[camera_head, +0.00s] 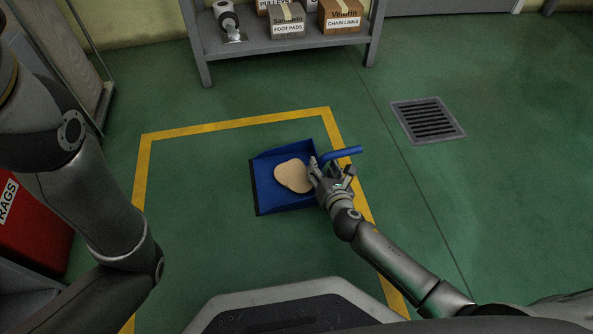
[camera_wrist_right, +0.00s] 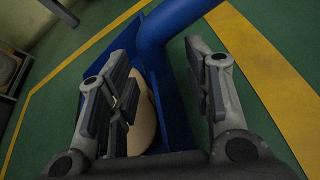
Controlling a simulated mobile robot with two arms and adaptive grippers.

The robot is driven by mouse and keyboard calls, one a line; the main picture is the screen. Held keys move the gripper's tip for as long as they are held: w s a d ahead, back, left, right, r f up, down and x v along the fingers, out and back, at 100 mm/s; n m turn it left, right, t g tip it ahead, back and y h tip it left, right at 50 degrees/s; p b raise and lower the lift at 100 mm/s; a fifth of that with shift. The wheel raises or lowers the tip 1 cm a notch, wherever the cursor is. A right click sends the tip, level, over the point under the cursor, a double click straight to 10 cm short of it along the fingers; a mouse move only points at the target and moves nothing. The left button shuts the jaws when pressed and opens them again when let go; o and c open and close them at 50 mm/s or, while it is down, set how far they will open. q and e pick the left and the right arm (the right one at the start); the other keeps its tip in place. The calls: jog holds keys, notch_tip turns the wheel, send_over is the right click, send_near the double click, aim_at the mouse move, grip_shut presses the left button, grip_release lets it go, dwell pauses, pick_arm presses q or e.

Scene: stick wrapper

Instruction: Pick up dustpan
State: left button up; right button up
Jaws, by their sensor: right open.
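The blue dustpan (camera_head: 270,199) lies on the green floor inside the yellow line. A tan, rounded flat piece (camera_head: 292,176) rests in its pan. The dustpan's blue handle (camera_head: 342,153) points to the right. My right gripper (camera_head: 330,170) is at the pan's right side, just below the handle in the head view. In the right wrist view the right gripper (camera_wrist_right: 165,95) is open, with the blue handle (camera_wrist_right: 170,25) ahead of and between its fingers. Contact cannot be told. My left arm shows at the left, but its gripper is out of view.
A grey shelf (camera_head: 262,45) with labelled boxes (camera_head: 341,16) stands at the back. A floor drain (camera_head: 428,119) is at the right. A red rags bin (camera_head: 35,228) stands at the left. The floor around the dustpan is clear.

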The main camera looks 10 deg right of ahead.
jog(key=shift+s+r, duration=0.1)
grip_shut()
jog(key=shift+r, duration=0.1)
dwell(0.4)
